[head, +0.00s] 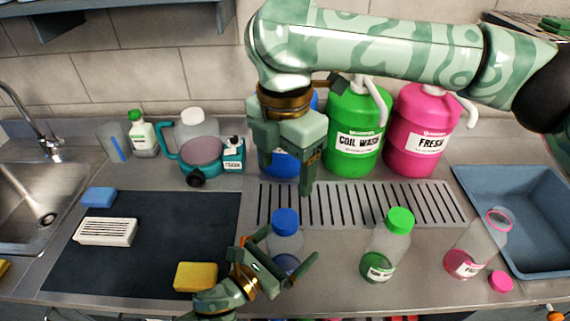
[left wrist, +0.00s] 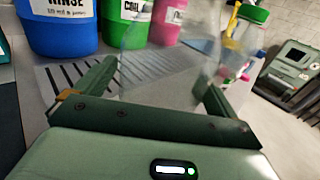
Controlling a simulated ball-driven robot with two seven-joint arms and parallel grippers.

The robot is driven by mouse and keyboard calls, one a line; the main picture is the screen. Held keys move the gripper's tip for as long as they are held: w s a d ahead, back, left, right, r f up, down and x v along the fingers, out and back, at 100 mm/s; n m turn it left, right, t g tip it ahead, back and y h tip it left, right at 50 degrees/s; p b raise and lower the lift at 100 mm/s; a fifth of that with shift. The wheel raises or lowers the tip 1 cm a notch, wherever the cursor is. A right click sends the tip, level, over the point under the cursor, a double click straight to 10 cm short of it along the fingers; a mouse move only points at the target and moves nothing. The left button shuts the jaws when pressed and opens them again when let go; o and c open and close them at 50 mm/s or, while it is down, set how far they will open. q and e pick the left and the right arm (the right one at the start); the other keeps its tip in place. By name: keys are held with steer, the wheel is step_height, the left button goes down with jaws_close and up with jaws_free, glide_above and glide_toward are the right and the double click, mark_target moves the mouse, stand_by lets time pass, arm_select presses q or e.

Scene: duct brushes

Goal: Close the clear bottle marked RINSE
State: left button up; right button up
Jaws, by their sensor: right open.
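A clear bottle (head: 284,243) with a blue cap (head: 286,221) on top stands upright on the counter. Its label is mostly hidden by my left gripper, so I cannot read RINSE on it, and I cannot tell how tightly the cap sits. My left gripper (head: 281,262) is low in front of it, fingers spread to either side. In the left wrist view the clear body (left wrist: 168,68) shows between the open fingers, the cap out of sight. My right gripper (head: 288,172) is open and empty, pointing down above and behind the blue cap.
A green-capped bottle (head: 386,245) and an uncapped pink-ringed bottle (head: 477,248) stand to the right, a loose pink cap (head: 501,282) beside the latter. Large COIL WASH (head: 353,128) and FRESH (head: 423,128) jugs stand behind the drain grate (head: 420,205). A yellow sponge (head: 196,276) lies left.

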arm_select(q)
steer(key=b+v, duration=0.1)
steer(key=v, duration=1.5)
steer(key=shift+b, duration=0.35)
steer(key=shift+s+a, duration=0.2)
